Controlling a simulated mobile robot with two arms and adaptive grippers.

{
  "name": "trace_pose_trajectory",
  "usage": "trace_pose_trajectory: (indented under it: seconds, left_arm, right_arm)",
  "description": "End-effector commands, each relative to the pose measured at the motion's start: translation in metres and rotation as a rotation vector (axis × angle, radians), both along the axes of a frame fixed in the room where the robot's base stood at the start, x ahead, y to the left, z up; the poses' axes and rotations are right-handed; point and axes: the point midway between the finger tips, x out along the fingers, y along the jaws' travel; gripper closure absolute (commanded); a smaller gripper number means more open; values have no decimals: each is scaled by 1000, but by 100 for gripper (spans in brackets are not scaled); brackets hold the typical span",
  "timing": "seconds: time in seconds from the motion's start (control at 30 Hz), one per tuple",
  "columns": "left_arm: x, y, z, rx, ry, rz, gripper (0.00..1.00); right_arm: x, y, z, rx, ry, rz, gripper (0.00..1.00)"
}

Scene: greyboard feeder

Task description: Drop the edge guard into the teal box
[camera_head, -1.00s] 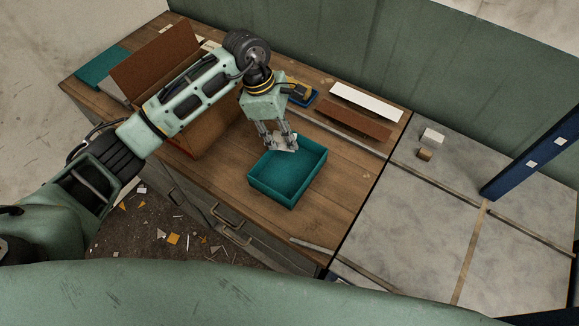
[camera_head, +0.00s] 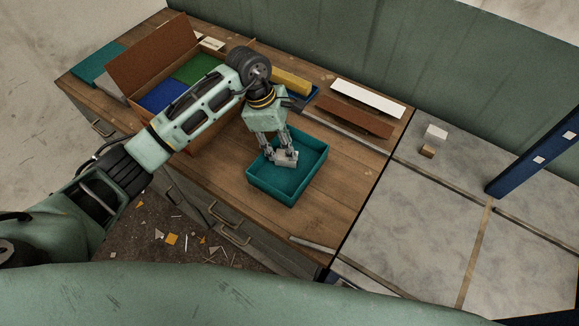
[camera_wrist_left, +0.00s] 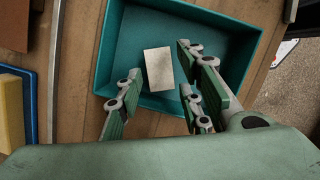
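The teal box (camera_head: 262,184) stands open on the wooden worktop, and it also shows in the left wrist view (camera_wrist_left: 104,60). The edge guard, a small pale piece (camera_wrist_left: 158,69), is inside the teal box and appears to lie on its floor. In the head view the pale piece (camera_head: 289,158) shows right at the fingertips. My left gripper (camera_head: 280,156) points down into the box. In the left wrist view its fingers (camera_wrist_left: 155,95) are spread apart, with the pale piece loose beyond them. My right gripper is not in view.
A brown carton (camera_head: 150,58) with blue and green contents stands left behind my arm. A yellow block (camera_head: 291,82) is behind the gripper. White (camera_head: 367,100) and brown (camera_head: 353,118) strips lie at the back. The worktop right of the box is clear.

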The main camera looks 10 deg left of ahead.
Motion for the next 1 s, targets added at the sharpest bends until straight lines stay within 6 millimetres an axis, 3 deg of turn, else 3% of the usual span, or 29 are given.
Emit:
trace_pose_trajectory:
  seconds: [0.13,0.53,1.0]
  left_arm:
    - [0,0,0,0,0,0,51]
    - [1,4,9,2,-3,2,51]
    - [1,28,97,1,-3,1,51]
  right_arm:
    - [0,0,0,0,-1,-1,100]
    - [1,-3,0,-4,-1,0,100]
    - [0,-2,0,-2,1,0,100]
